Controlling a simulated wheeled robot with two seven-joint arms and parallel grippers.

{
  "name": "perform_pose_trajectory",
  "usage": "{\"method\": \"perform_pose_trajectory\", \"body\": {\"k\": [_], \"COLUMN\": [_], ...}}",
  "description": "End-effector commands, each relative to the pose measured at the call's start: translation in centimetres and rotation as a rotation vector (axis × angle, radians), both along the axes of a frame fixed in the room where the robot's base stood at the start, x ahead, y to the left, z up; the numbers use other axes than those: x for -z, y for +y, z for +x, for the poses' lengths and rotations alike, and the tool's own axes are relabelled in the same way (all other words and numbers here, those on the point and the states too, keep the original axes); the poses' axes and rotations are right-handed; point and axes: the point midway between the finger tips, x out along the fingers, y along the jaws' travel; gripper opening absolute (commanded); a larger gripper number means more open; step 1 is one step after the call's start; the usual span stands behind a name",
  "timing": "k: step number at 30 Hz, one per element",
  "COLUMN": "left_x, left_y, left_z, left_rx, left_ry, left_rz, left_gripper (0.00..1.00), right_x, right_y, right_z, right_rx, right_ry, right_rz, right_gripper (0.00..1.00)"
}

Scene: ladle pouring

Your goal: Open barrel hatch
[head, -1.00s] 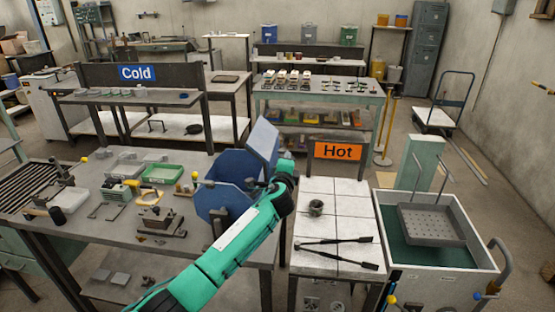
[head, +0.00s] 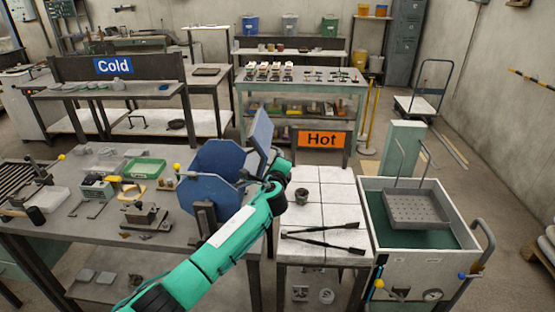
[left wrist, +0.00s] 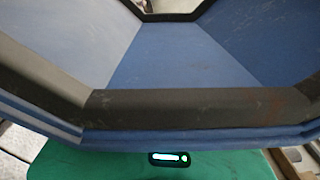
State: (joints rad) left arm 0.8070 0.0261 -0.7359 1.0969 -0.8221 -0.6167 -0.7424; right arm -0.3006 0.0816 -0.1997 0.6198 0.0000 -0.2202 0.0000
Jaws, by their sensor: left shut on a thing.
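The blue faceted barrel (head: 212,172) stands on the left workbench in the head view, behind and beside my left arm. Its blue hatch panel (head: 262,129) stands up at the barrel's right side, swung away from the body. My left gripper (head: 262,180) is at the hatch's lower edge and shut on it; the wrist and arm hide the exact contact. In the left wrist view, a blue faceted surface with a dark rim (left wrist: 200,108) fills the picture close up, and the fingertips cannot be made out. My right gripper is in neither view.
A white-tiled table (head: 330,200) right of my arm holds a small dark cup (head: 301,196) and long black tongs (head: 325,241). A tank (head: 450,262) with a perforated basket (head: 417,207) stands further right. Tools and a green tray (head: 144,168) crowd the bench left of the barrel.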

Motion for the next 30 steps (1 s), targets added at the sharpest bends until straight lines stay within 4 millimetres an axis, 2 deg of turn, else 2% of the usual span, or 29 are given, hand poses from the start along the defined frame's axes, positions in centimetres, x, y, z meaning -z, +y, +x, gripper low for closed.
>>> {"method": "perform_pose_trajectory", "body": {"k": [3, 4, 7, 20, 30], "left_x": [-0.2, -0.2, -0.2, -0.1, 0.1], "left_y": [0.0, 0.0, 0.0, 0.1, 0.2], "left_z": [0.1, 0.1, 0.0, -0.6, -5.1], "left_rx": [-0.001, -0.001, -0.001, -0.002, 0.0], "left_ry": [-0.003, -0.003, -0.003, -0.002, -0.001], "left_rz": [0.0, 0.0, 0.0, 0.0, -0.001], "left_gripper": [0.0, 0.14, 0.33, 0.33, 0.33], "right_x": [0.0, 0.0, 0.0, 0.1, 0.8], "right_y": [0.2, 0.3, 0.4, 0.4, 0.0], "right_z": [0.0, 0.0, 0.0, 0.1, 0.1], "right_rx": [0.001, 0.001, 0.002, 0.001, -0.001], "right_ry": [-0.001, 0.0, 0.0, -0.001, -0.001], "right_rz": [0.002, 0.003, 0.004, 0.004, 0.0], "right_gripper": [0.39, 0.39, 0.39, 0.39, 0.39]}}
